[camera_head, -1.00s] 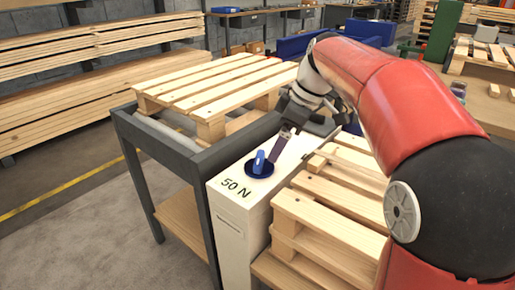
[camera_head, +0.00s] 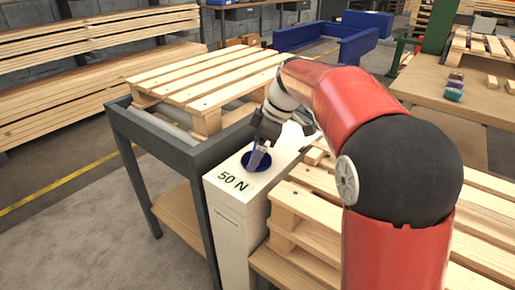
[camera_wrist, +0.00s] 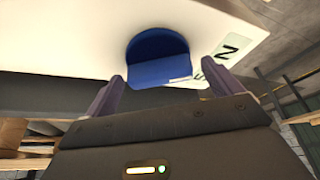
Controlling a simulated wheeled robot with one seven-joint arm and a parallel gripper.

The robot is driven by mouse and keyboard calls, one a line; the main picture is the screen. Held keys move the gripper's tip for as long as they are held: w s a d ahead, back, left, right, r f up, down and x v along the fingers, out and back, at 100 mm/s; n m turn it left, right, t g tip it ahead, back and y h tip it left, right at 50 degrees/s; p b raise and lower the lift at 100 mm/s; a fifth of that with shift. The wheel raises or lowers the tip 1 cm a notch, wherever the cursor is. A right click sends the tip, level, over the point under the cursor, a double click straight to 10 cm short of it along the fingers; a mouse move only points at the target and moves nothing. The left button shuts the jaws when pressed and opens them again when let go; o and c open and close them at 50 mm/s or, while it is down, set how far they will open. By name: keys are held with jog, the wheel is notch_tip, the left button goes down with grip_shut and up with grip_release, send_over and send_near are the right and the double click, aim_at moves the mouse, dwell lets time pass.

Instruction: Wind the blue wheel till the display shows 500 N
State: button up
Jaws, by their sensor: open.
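The blue wheel (camera_head: 247,164) lies on top of a white box (camera_head: 230,213), partly hidden behind my gripper. The display (camera_head: 234,178) on the box top reads 50 N. My gripper (camera_head: 258,159) is just over the wheel, its fingers pointing down. In the wrist view the blue wheel (camera_wrist: 157,55) shows ahead of and between the two spread fingers (camera_wrist: 160,97), with its raised grip toward me. I cannot tell whether a finger touches it. Part of the display (camera_wrist: 225,55) shows to the right of the wheel.
A slatted pallet (camera_head: 205,82) rests on a dark-framed table (camera_head: 185,150) left of the box. More pallet wood (camera_head: 310,215) stands close on the right. A blue bin (camera_head: 325,42) and a wooden workbench (camera_head: 455,95) are farther back.

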jog(key=shift+c, duration=0.4)
jog(key=c, duration=0.9)
jog(key=shift+m, duration=0.3)
